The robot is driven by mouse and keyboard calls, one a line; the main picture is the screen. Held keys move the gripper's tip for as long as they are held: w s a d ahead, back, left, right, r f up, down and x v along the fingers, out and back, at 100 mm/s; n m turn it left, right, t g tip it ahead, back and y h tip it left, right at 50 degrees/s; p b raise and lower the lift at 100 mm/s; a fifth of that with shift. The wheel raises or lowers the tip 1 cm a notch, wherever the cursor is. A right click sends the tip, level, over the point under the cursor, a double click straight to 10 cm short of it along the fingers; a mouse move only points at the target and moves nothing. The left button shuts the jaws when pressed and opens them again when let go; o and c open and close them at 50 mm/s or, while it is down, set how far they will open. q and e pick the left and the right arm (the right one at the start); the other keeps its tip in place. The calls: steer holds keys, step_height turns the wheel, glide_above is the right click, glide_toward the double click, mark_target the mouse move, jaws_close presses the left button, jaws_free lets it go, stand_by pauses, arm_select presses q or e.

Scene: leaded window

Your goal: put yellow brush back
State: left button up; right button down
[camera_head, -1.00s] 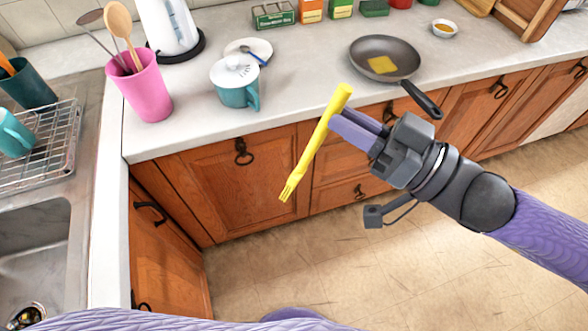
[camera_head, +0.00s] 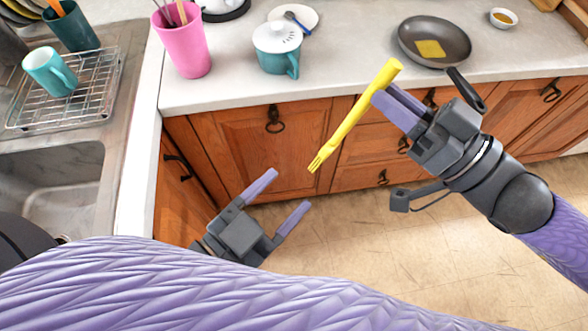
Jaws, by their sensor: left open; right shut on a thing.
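The yellow brush (camera_head: 352,120) is in the air in front of the counter, tilted, with its bristle end low and to the left. My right gripper (camera_head: 383,93) is shut on the yellow brush near its upper end. My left gripper (camera_head: 284,193) is open and empty, low in front of the cabinet doors, below and to the left of the brush. A pink cup (camera_head: 184,45) with utensils in it stands on the counter. A dark teal cup (camera_head: 72,27) holding something orange stands at the back left beyond the rack.
A lidded teal pot (camera_head: 277,60), a white plate (camera_head: 306,14), a pan (camera_head: 407,40) with a yellow square in it and a small bowl (camera_head: 503,20) stand on the counter (camera_head: 350,78).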

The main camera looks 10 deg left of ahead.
mark_target(333, 143)
arm_select(q)
steer(key=x, duration=1.2)
steer(key=shift+w, duration=0.1)
jaws_close()
